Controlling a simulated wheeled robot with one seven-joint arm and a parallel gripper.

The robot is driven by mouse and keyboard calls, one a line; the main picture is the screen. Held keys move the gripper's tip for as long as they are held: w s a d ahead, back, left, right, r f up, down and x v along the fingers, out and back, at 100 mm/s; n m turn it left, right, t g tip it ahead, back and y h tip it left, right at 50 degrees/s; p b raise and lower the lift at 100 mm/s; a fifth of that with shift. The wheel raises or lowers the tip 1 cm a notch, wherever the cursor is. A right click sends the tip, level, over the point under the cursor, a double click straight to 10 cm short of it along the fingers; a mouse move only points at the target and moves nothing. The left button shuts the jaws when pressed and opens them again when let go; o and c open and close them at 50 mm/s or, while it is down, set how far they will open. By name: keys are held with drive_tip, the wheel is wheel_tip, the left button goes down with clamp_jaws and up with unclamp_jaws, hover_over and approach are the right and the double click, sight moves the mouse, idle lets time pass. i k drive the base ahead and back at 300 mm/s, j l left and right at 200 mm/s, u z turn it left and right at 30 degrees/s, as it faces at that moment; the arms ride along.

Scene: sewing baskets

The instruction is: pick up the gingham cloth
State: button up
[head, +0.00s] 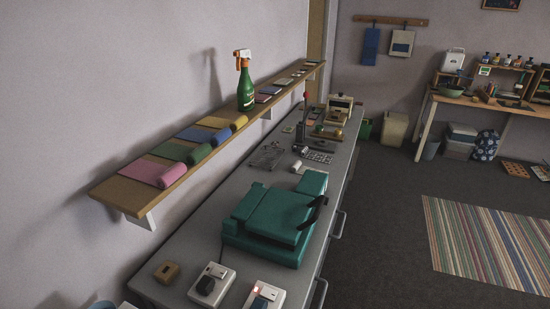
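I cannot make out a gingham pattern on anything in the head view. Several part-rolled cloths lie side by side on the wall shelf (127,192): a pink cloth (160,172), a green cloth (183,151), a blue cloth (204,135) and a yellow cloth (224,123). Their surfaces look plain at this size. Farther off, a blue cloth-like piece (370,46) and a pale one (402,44) hang from a wall rail. My gripper is not in view.
A green spray bottle (245,88) stands on the shelf. Below, a grey counter (190,264) bears a teal machine (268,221) and small devices. A wooden desk (470,100) with bottles stands at the back right. Dark floor with a striped rug (490,243) lies open at right.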

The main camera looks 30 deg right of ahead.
sight(304, 153)
drive_tip(key=i+l+u, duration=0.25)
drive_tip(key=l+u, duration=0.25)
drive_tip(key=l, duration=0.15)
drive_tip(key=i+l+u, duration=0.1)
drive_tip(key=l+u, duration=0.15)
drive_tip(key=l, duration=0.15)
drive_tip(key=i+l+u, duration=0.2)
drive_tip(key=l, duration=1.15)
drive_tip(key=l+u, duration=0.2)
drive_tip(key=l, duration=2.5)
